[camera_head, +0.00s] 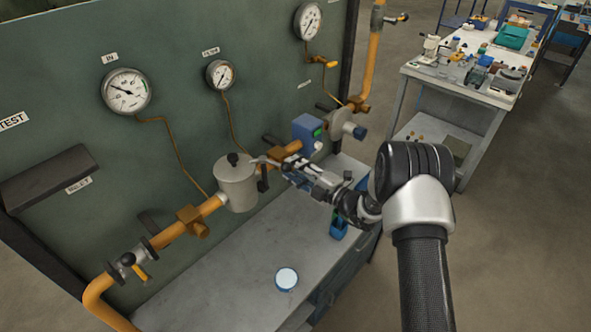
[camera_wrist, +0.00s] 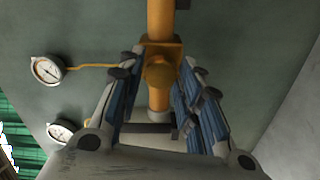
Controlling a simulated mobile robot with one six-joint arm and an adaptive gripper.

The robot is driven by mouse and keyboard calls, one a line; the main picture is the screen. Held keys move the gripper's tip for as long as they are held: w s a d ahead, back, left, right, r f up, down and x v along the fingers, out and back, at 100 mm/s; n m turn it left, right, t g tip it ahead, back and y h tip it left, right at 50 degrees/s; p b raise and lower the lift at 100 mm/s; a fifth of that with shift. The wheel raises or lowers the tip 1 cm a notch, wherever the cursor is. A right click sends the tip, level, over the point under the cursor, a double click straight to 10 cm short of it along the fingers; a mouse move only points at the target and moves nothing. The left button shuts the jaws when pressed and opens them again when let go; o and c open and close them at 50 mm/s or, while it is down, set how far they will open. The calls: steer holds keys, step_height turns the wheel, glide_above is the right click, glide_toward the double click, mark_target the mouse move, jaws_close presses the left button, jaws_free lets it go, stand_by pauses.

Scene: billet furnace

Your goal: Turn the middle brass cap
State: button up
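The orange pipe carries several brass fittings with round caps. The middle brass fitting (camera_head: 285,150) is just right of the silver filter canister, and its cap is hidden behind my gripper (camera_head: 270,168) in the head view. In the wrist view the round brass cap (camera_wrist: 160,73) faces the camera, between the blue-padded fingers of my gripper (camera_wrist: 162,75). The fingers are open, with a gap on each side of the cap. Another brass cap (camera_head: 198,230) is on the left fitting.
The silver canister (camera_head: 237,184) with a dark knob stands close left of my gripper. A blue box (camera_head: 307,129) is close behind it. Gauges (camera_head: 127,91) hang on the green panel (camera_head: 60,80). The grey bench (camera_head: 235,275) below holds a round white-and-blue item (camera_head: 286,278).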

steer(key=shift+o, duration=1.4)
steer(key=v, duration=1.2)
steer(key=shift+a+r, duration=0.1)
